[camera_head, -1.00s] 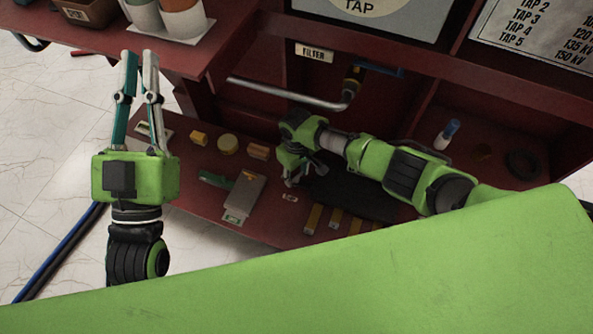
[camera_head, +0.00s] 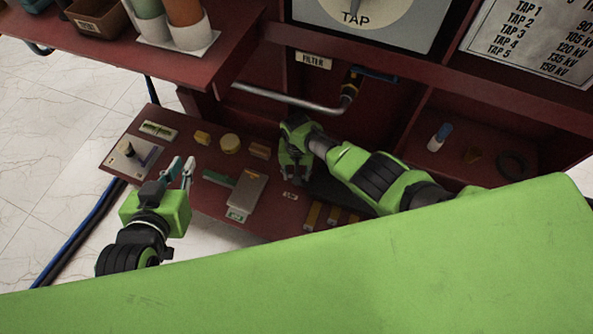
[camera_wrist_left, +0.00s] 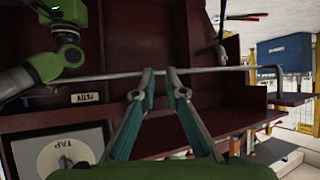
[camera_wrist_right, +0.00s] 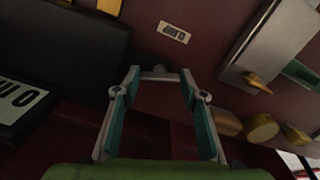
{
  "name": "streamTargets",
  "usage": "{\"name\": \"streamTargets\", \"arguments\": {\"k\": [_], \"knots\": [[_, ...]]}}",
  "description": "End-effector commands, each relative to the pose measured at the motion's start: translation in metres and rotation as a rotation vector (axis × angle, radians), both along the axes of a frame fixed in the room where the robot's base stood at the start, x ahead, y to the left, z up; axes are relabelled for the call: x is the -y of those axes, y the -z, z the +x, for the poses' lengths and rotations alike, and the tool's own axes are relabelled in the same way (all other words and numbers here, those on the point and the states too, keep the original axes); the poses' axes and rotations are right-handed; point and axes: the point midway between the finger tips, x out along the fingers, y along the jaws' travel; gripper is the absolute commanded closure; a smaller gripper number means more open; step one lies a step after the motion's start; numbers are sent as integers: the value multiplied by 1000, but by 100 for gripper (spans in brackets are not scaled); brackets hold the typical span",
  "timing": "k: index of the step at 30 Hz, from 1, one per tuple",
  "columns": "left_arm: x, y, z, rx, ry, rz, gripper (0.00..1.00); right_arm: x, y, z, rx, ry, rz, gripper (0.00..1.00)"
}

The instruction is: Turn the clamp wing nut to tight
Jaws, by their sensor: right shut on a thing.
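My right gripper (camera_head: 292,172) reaches down over the lower red shelf. In the right wrist view its fingers (camera_wrist_right: 161,74) are apart, with a small dark grey winged part (camera_wrist_right: 160,72) between the tips; it looks like the wing nut. The clamp under it is hard to make out in the shadow. My left gripper (camera_head: 182,170) is over the left part of the lower shelf, its fingers slightly apart and empty. It also shows in the left wrist view (camera_wrist_left: 160,74).
A grey pipe (camera_head: 285,99) runs below the FILTER label (camera_head: 313,60). The lower shelf holds a grey box (camera_head: 246,192), a yellow disc (camera_head: 230,143) and a plate with a black knob (camera_head: 128,152). Cups (camera_head: 187,22) stand on the upper shelf.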

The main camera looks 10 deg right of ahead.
Motion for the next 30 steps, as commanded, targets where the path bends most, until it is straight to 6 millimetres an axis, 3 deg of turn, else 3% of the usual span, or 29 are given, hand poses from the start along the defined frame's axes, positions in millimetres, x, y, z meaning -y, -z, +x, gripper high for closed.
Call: {"name": "streamTargets", "arguments": {"k": [12, 30], "knots": [[-10, 26, -23, -152, -11, 36, 88, -1, -1, 1, 1, 265, 1, 83], [-13, 32, -29, -186, -14, 43, 88, 1, -1, 2, 3, 339, 0, 83]]}}
